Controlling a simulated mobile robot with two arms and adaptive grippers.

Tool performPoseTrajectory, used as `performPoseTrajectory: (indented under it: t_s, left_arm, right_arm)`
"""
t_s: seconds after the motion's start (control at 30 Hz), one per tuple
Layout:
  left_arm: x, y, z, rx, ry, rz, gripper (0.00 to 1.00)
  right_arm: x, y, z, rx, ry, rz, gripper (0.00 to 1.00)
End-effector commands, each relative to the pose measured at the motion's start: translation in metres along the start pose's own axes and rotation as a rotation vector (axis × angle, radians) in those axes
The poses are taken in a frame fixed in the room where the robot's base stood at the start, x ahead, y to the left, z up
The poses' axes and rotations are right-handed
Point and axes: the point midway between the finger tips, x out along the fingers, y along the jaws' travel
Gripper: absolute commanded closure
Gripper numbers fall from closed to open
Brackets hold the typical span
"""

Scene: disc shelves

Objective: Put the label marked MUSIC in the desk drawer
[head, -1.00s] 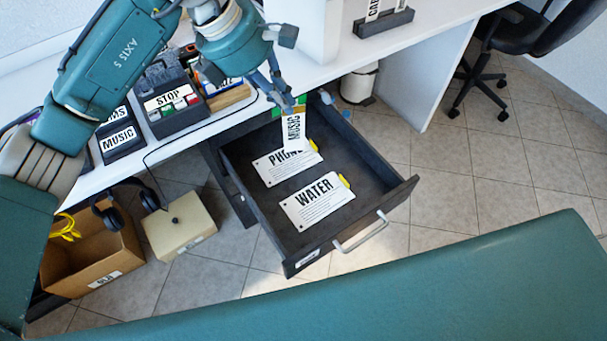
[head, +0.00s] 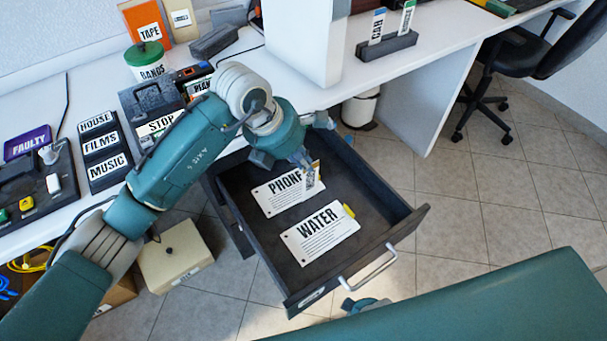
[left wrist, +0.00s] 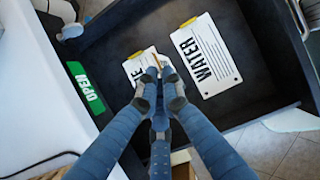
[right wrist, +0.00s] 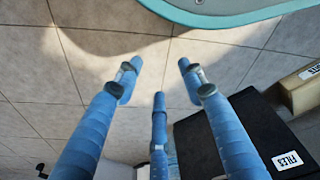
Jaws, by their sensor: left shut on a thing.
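The desk drawer (head: 385,215) is pulled open, dark inside with a silver handle. My left gripper (head: 306,168) is over its inside, shut on a narrow white label (head: 312,181), which read MUSIC a second ago. The lettering is now mostly hidden by the fingers and the angle. In the left wrist view the fingertips (left wrist: 160,82) pinch the label (left wrist: 156,61), seen nearly edge-on, over the PHONE card. I cannot tell whether it touches that card. My right gripper (right wrist: 158,78) is open and empty over the floor, outside the drawer.
The PHONE card (head: 276,196) and WATER card (head: 320,234) lie in the drawer. A MUSIC-marked holder (head: 107,167) sits on the desk.

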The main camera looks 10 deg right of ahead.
Motion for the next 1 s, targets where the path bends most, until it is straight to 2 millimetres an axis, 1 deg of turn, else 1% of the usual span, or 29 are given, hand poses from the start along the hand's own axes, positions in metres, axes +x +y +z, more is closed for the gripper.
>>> performPoseTrajectory:
  t_s: [0.17,0.3,0.43,0.57,0.83,0.9,0.93,1.0]
  left_arm:
    - [0.011,-0.001,-0.004,-0.001,-0.002,-0.002,1.00]
    - [0.029,-0.001,-0.013,-0.002,0.001,-0.004,1.00]
    - [0.044,-0.001,-0.020,0.000,-0.001,-0.002,1.00]
    - [0.045,0.000,-0.020,0.002,-0.002,0.000,1.00]
    - [0.046,0.000,-0.021,0.001,-0.002,0.000,1.00]
    - [0.046,0.000,-0.021,0.001,-0.002,0.000,0.82]
    - [0.046,0.000,-0.021,0.001,-0.002,0.000,0.77]
    - [0.046,0.000,-0.021,0.001,-0.001,0.000,0.76]
  right_arm:
    - [-0.001,0.001,-0.001,0.001,-0.001,0.001,0.60]
    - [-0.001,0.001,-0.002,0.001,-0.003,0.001,0.60]
    - [-0.008,0.001,-0.009,0.002,0.005,0.001,0.60]
    - [-0.012,0.001,-0.016,0.002,0.018,0.002,0.60]
    - [-0.009,0.001,-0.009,0.002,0.000,0.002,0.60]
    - [-0.012,0.001,-0.010,0.002,-0.001,0.002,0.60]
    - [-0.013,0.001,-0.011,0.002,0.002,0.002,0.60]
    - [-0.014,0.001,-0.013,0.002,0.008,0.002,0.60]
